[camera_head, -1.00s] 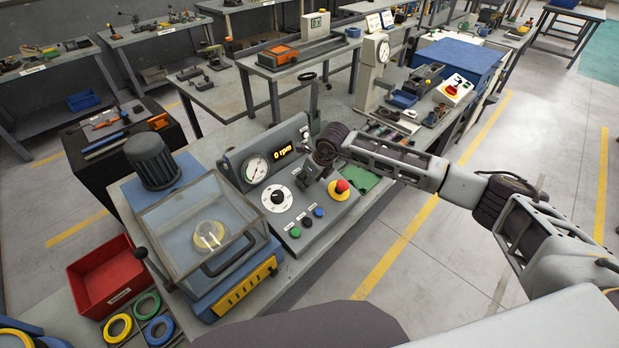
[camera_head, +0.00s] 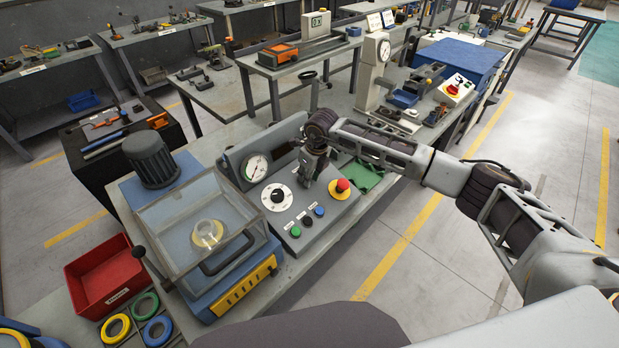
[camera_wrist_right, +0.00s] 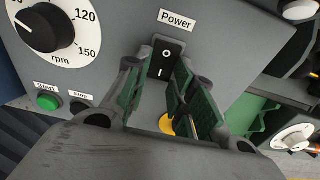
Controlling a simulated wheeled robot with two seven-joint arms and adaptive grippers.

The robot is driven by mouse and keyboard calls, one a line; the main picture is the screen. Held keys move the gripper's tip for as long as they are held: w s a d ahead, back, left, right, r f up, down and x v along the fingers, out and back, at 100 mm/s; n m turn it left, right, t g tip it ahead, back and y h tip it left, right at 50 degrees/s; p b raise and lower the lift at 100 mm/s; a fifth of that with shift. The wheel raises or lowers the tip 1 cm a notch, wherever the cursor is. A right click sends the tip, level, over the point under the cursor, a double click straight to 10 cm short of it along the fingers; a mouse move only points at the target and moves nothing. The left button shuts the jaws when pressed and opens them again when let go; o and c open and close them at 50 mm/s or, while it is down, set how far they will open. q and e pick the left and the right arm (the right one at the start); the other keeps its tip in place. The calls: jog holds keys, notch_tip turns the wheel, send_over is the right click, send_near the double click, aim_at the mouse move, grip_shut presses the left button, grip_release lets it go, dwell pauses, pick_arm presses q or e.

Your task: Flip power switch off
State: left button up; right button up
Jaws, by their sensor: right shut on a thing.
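The power switch (camera_wrist_right: 166,58) is a small black rocker on the grey control panel (camera_wrist_right: 225,50), under a "Power" label (camera_wrist_right: 176,20). In the right wrist view its O mark is at the top and its I mark below. My right gripper (camera_wrist_right: 165,72) has its green-padded fingers on either side of the switch, shut on it. In the head view the right gripper (camera_head: 306,182) reaches down to the panel between the rpm dial (camera_head: 277,197) and the red emergency button (camera_head: 342,184), hiding the switch. The panel's display (camera_head: 284,152) looks dark. My left gripper is not in view.
Green, black and blue buttons (camera_head: 319,211) sit in front of the dial.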

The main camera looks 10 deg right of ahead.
jog(key=shift+w+g+h+b, duration=0.15)
jog(key=shift+g+h+b, duration=0.15)
jog(key=shift+g+b, duration=0.1)
jog(key=shift+r, duration=0.15)
jog(key=o, duration=1)
jog(key=shift+a, duration=0.1)
jog(key=shift+r, duration=0.1)
jog(key=shift+s+d+r, duration=0.1)
jog(key=shift+s+r, duration=0.05)
jog(key=shift+r, duration=1.8)
jog(key=shift+s+d+r, duration=0.15)
jog(key=shift+s+r, duration=0.05)
jog(key=shift+r, duration=1.75)
jog(key=shift+s+d+r, duration=0.1)
jog(key=shift+s+r, duration=0.05)
jog(key=shift+r, duration=1.8)
